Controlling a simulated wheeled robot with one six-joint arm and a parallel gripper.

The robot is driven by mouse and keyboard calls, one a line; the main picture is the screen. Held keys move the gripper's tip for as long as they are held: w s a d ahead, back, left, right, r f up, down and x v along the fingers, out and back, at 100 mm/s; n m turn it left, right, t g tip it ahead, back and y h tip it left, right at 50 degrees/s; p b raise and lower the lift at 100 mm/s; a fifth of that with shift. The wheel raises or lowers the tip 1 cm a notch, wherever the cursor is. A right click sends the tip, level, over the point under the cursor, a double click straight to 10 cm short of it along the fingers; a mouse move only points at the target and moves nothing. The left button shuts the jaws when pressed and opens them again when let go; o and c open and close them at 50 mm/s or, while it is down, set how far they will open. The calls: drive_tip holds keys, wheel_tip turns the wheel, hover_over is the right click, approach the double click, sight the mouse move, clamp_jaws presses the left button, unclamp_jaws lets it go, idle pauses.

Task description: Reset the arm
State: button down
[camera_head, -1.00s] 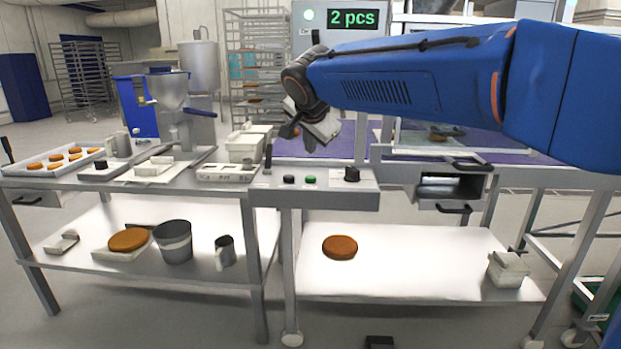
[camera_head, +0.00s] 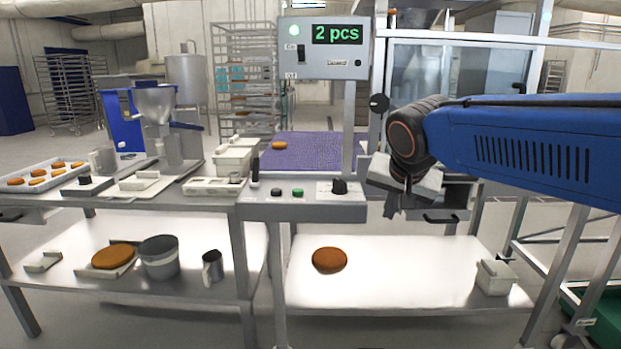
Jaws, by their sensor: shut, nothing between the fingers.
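My arm is blue and reaches in from the right edge. My gripper (camera_head: 393,211) hangs at its end, fingers pointing down, in front of the machine frame and right of the control panel (camera_head: 305,198). The fingers are shut and hold nothing. They are small in the picture and partly hidden by the gripper's grey body.
A display reading "2 pcs" (camera_head: 337,34) stands above the purple belt (camera_head: 325,150), where one round (camera_head: 279,145) lies. A tray of rounds (camera_head: 22,181) is on the left table. A brown round (camera_head: 329,260) lies on the lower shelf, with a white container (camera_head: 495,278) farther right.

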drive_tip(key=s+d+f+n, duration=0.1)
drive_tip(key=s+d+f, duration=0.2)
drive_tip(key=s+f, duration=0.3)
drive_tip(key=s+d+f+n+g, duration=0.1)
drive_tip(key=s+d+f, duration=0.3)
drive_tip(key=s, duration=0.6)
drive_tip(key=s+d+f+n+g, duration=0.1)
drive_tip(key=s+d+f+n, duration=0.1)
drive_tip(key=s+d+f, duration=0.2)
drive_tip(key=s+f, duration=0.3)
drive_tip(key=s, duration=0.1)
drive_tip(key=shift+s+d+f+n, duration=0.15)
drive_tip(key=shift+f+n, duration=0.15)
drive_tip(key=shift+n, duration=0.1)
